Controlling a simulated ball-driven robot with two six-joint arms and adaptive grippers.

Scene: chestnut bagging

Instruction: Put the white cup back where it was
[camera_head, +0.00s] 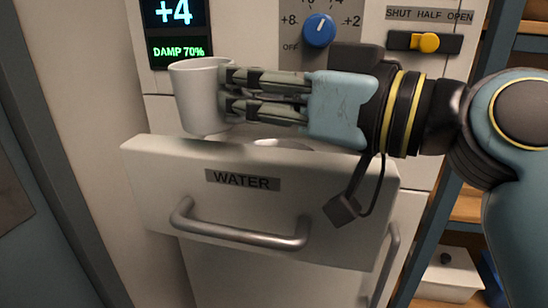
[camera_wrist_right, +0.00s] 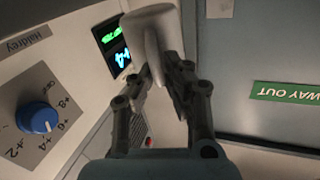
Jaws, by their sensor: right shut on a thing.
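The white cup (camera_head: 195,100) is upright in the head view, above the back left part of the pulled-out WATER drawer (camera_head: 150,175). My right gripper (camera_head: 232,94) comes in from the right and is shut on the cup. In the right wrist view the cup (camera_wrist_right: 146,22) shows at the top, between the fingertips of the right gripper (camera_wrist_right: 162,72), which seem to be on its handle side. The cup's inside and whether its base touches anything cannot be told. My left gripper is not in view.
The machine front behind carries a display (camera_head: 178,30), a blue knob (camera_head: 319,30) and a yellow slider (camera_head: 425,42) marked SHUT HALF OPEN. The drawer's metal handle (camera_head: 240,236) sticks out in front. A shelf with a white box (camera_head: 450,275) stands at the right.

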